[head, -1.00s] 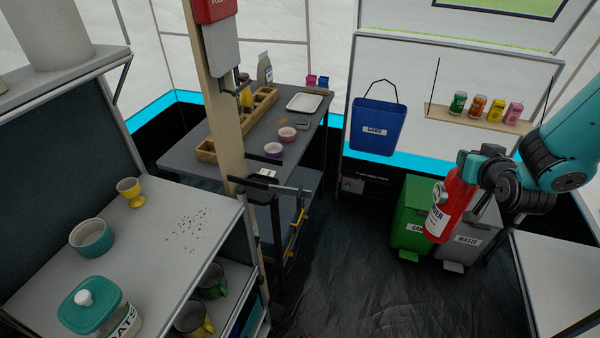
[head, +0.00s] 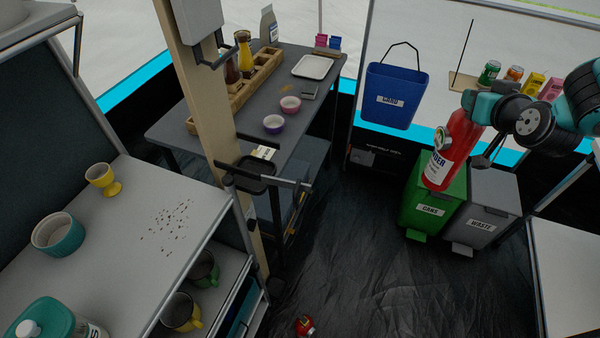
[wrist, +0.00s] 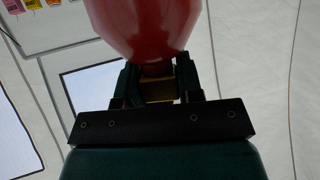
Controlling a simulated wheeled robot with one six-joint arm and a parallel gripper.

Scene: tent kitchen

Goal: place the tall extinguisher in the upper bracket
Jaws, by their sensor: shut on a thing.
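My gripper (head: 482,104) is shut on a red extinguisher (head: 462,138) near its top. The extinguisher has a white label with dark lettering and hangs slightly tilted in the air, in front of the bins in the head view. In the wrist view its red body (wrist: 145,22) fills the top middle, with the gripper's fingers (wrist: 158,85) around its narrow neck. A wooden post (head: 213,125) stands left of centre, well away from my gripper. It carries an upper black bracket (head: 216,58), just below a grey box, and a lower black bracket (head: 262,180). Both brackets look empty.
A small red object (head: 305,326) lies on the dark floor at the bottom edge. A shelf unit (head: 130,225) with cups is left of the post; a grey table (head: 250,115) is behind it. Green (head: 425,205) and grey (head: 490,205) bins stand at right. The middle floor is clear.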

